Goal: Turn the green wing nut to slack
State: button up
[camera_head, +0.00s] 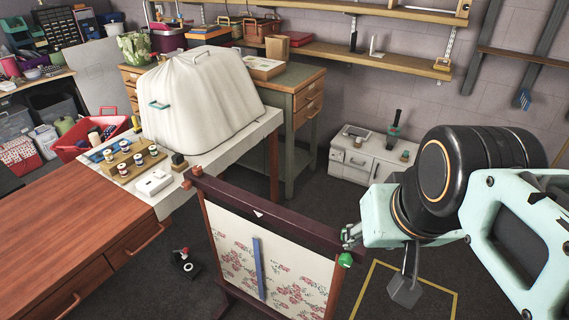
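The green wing nut (346,260) is at the right end of the dark red-brown top bar of a standing frame (275,215). Flowered cloth (230,262) is stretched in the frame. My gripper (378,262) comes in from the right on a mint and black arm. Its fingers look spread, one close above the nut and a grey one hanging lower right. Nothing shows between them. I cannot tell whether the upper finger touches the nut or the bar. Part of the bar's end is hidden behind that finger.
An orange-red knob (196,171) is at the bar's left end. A blue strip (258,268) lies against the cloth. A wooden table (75,235) is at left, with a white-covered machine (200,95) on a bench behind. A low white cabinet (360,160) stands at the back.

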aim_at(345, 261)
jog(key=k, duration=0.3)
jog(key=i+l+u, duration=0.15)
jog(key=l+u, duration=0.2)
jog(key=i+l+u, duration=0.1)
jog(key=l+u, duration=0.2)
jog(key=k+l+u, duration=0.1)
jog(key=u, duration=0.25)
jog(key=k+l+u, duration=0.15)
jog(key=u, duration=0.2)
jog(key=j, duration=0.15)
jog(key=l, duration=0.2)
jog(key=i, duration=0.05)
